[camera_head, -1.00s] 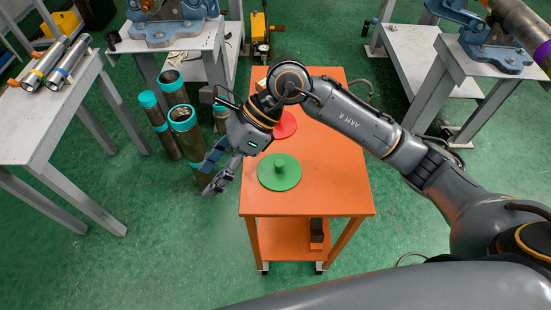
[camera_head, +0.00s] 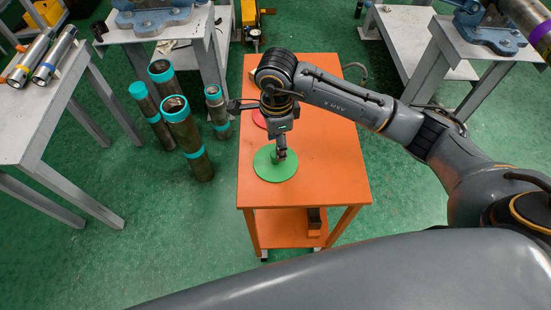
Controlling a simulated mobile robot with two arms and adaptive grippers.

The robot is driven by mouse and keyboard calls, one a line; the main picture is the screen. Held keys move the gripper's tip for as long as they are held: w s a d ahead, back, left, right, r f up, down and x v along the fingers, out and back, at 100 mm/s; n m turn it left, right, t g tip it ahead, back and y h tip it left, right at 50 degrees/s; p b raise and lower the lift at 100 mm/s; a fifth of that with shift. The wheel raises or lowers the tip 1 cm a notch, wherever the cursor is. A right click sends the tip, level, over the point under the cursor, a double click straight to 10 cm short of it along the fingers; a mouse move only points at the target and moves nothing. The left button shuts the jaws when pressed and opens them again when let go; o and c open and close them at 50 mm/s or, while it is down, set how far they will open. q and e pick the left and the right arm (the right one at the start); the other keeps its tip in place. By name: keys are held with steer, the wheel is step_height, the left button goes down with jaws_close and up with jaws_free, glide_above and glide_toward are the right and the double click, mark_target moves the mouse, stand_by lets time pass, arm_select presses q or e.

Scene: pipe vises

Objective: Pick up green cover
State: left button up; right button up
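The green cover (camera_head: 275,172) is a round disc lying flat on the orange cart top near its left front edge. My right gripper (camera_head: 280,155) points down over the back part of the disc, where its knob is hidden by the fingers. I cannot tell whether the fingers are open around the knob or shut on it. My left gripper is not in view.
A red disc (camera_head: 259,118) lies behind the green one, partly hidden by my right arm. The orange cart top (camera_head: 335,185) is clear to the right. Several pipes with teal bands (camera_head: 186,135) stand on the floor to the left, near a grey table (camera_head: 30,110).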

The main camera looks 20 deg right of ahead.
steer(key=f+p, duration=0.1)
steer(key=f, duration=0.4)
steer(key=shift+s+f, duration=0.1)
steer(key=shift+s, duration=0.1)
steer(key=shift+c, duration=0.2)
jaws_close()
